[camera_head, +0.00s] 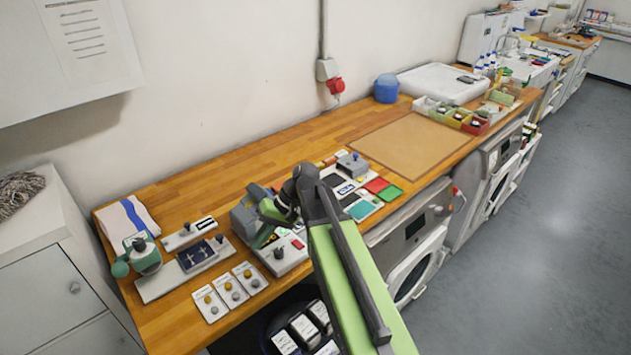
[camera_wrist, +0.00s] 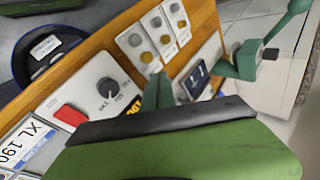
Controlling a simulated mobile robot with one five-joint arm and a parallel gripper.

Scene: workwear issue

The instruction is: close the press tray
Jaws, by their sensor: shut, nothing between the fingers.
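The grey press (camera_head: 245,217) stands on the wooden counter, partly behind my arm. Its light control panel (camera_head: 276,262) has a dark knob and a red button; the panel (camera_wrist: 92,88) also shows in the wrist view with an orange display. My gripper (camera_head: 262,236) is shut and empty, over the press close to the panel. In the wrist view, a broad green part with a black edge, likely my gripper (camera_wrist: 170,130), covers the lower middle. The press tray cannot be made out clearly; my gripper and arm hide that area, and I cannot tell whether they touch it.
Several white cards with round buttons (camera_head: 230,290) lie in front of the dark display plate (camera_head: 196,256). A green hand press (camera_head: 146,256) stands at the left end. Coloured swatches (camera_head: 376,186) lie to the right. The brown mat (camera_head: 405,143) is clear.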

